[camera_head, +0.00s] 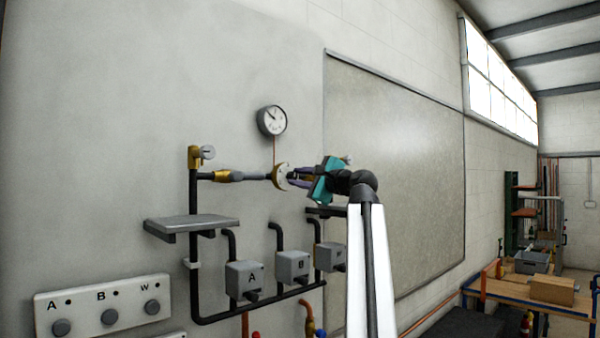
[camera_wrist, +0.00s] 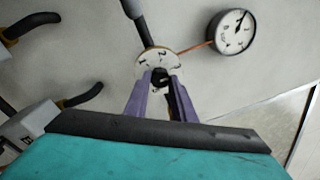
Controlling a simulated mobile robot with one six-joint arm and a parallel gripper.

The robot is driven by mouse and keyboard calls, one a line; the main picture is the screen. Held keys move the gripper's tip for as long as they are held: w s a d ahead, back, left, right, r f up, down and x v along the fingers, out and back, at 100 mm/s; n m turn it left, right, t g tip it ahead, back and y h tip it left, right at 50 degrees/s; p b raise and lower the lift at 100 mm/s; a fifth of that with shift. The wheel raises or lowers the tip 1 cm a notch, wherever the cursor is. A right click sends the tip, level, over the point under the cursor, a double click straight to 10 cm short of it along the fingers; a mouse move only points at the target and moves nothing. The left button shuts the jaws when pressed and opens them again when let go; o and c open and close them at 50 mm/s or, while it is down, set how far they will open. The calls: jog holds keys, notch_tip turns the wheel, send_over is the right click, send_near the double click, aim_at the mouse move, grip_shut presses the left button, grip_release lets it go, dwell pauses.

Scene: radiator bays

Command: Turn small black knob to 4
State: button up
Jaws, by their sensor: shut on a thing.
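The small black knob (camera_wrist: 160,74) sits at the centre of a cream dial plate (camera_wrist: 152,60) with black numerals, in the wrist view. A 1 and a 2 can be read on the plate; other marks are too small or hidden by the fingers. My gripper (camera_wrist: 161,84) has its two purple fingers on either side of the knob and is shut on it. I cannot tell which number the knob points to. In the head view the dial plate (camera_head: 280,177) is seen nearly edge-on at the pipe's right end, with my gripper (camera_head: 294,176) against its front.
A round gauge (camera_head: 271,120) hangs on the wall above the dial, joined by a thin copper line. A grey shelf (camera_head: 192,223) and grey boxes (camera_head: 244,280) on black pipes are left and below. A panel with round buttons (camera_head: 110,305) is lower left.

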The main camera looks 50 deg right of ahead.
jog(key=m+p, duration=0.1)
jog(key=m, duration=0.4)
jog(key=shift+r+h+p, duration=0.15)
jog(key=shift+h+p, duration=0.25)
jog(key=m, duration=0.5)
jog(key=shift+m+g, duration=0.3)
jog(key=shift+g, duration=0.1)
jog(key=o, duration=1.1)
jog(key=shift+c, duration=0.2)
jog(key=shift+s, duration=0.1)
jog(key=shift+s+a, duration=0.1)
jog(key=shift+s, duration=0.35)
jog(key=s+a+b, duration=0.2)
jog(key=s+b, duration=0.3)
jog(key=s, duration=0.7)
jog(key=shift+s, duration=0.3)
